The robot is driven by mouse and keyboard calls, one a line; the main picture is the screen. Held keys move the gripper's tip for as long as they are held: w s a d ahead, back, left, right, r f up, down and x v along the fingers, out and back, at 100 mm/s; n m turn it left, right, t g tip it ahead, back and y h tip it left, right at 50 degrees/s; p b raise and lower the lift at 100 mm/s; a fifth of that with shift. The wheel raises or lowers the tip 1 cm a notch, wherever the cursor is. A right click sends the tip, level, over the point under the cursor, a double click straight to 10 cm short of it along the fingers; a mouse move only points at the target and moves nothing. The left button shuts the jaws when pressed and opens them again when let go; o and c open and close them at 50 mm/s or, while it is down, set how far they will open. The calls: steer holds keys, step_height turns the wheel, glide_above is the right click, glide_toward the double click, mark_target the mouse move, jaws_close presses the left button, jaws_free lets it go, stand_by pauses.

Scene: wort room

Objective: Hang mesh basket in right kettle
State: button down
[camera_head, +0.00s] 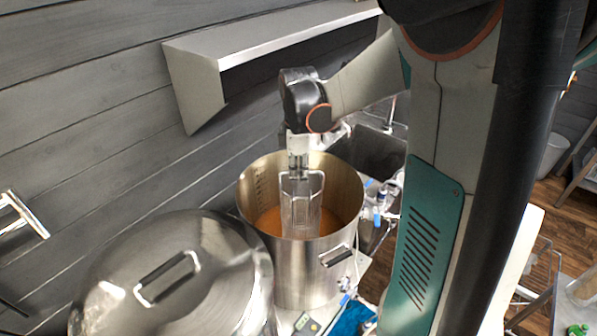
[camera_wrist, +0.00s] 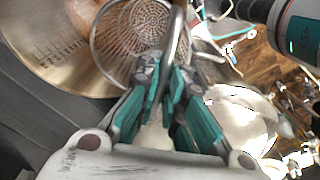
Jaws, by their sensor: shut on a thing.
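The right kettle (camera_head: 300,275) is a tall open steel pot with orange-brown liquid inside. Its inner wall with marks shows in the wrist view (camera_wrist: 48,50). The mesh basket (camera_head: 300,212) is a narrow, clear-grey cylinder with a wire frame at its top. It is upright, with its lower part inside the kettle's opening. In the wrist view I look down into its round mouth and perforated bottom (camera_wrist: 140,28). My gripper (camera_wrist: 172,80) is shut on the basket's metal handle, above the kettle. I cannot tell whether the basket touches the rim.
A second kettle with a domed steel lid (camera_head: 170,275) stands to the left. A metal wall shelf (camera_head: 270,55) is above and behind. A dark sink (camera_head: 362,150) lies behind the right kettle. Tubing and fittings (camera_head: 385,200) crowd its right side.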

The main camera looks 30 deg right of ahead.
step_height(320, 180, down, 10)
steer(key=b, duration=0.7)
steer(key=shift+f+b, duration=0.25)
steer(key=shift+b, duration=0.1)
steer(key=shift+f, duration=0.2)
steer(key=shift+f+b, duration=0.25)
steer(key=shift+b, duration=0.15)
steer(key=shift+f+b, duration=0.3)
steer(key=shift+b, duration=0.05)
stand_by(0.8)
steer(key=shift+f+b, duration=1.65)
steer(key=shift+f, duration=0.55)
steer(key=shift+f+b, duration=1.05)
steer(key=shift+f, duration=0.4)
